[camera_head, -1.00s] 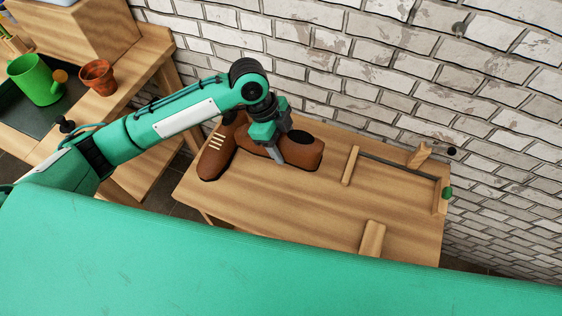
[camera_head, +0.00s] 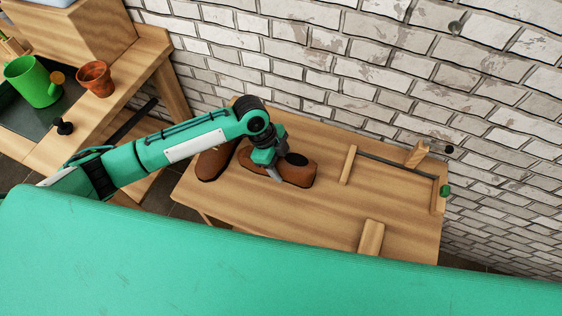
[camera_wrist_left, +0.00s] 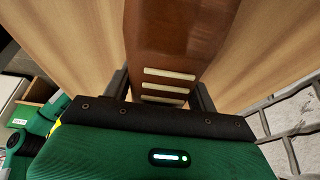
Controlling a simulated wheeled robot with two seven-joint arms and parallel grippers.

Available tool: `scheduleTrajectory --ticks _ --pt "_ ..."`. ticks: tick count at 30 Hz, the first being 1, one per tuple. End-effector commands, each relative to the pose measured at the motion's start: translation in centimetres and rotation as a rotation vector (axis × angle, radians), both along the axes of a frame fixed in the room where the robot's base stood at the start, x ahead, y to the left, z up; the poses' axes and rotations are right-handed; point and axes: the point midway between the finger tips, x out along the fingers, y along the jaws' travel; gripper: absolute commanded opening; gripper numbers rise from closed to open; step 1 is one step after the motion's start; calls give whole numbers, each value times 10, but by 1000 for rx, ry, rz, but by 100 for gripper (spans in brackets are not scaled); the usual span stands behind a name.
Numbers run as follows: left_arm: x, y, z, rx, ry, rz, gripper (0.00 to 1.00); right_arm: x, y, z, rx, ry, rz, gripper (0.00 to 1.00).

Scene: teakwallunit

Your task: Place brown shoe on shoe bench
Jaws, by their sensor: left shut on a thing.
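A brown shoe (camera_head: 300,173) with a dark opening is at the back middle of the wooden bench (camera_head: 315,212), level and lengthwise along it. Whether its sole touches the wood I cannot tell. My left gripper (camera_head: 275,174) is shut on this shoe from above. In the left wrist view the brown shoe (camera_wrist_left: 180,35), with pale laces, is between the two fingers. A second brown shoe (camera_head: 213,164) stands to the left on the same bench, partly hidden behind my left arm. My right gripper is not in view.
Wooden strips (camera_head: 348,165) and a frame with a green knob (camera_head: 445,190) occupy the bench's right side. A brick wall (camera_head: 380,70) rises behind. A green watering can (camera_head: 35,82) and a clay pot (camera_head: 95,78) stand on the left table. The bench's front middle is clear.

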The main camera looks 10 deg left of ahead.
Motion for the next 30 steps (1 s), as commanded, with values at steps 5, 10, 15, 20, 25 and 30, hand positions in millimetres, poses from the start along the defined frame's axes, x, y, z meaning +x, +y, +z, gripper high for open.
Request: scheduleTrajectory --ticks 5,10,15,20,25,30 --pt "0 0 -2 0 1 0 76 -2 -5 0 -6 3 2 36" --pt "0 0 -2 0 0 0 80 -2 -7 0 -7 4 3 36" --pt "0 0 0 0 0 0 80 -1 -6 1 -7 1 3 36" --pt "2 6 17 0 -2 0 80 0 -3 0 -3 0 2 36" --pt "5 20 50 -1 -4 1 80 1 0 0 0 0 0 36" --pt "7 33 83 0 -3 0 80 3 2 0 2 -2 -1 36"
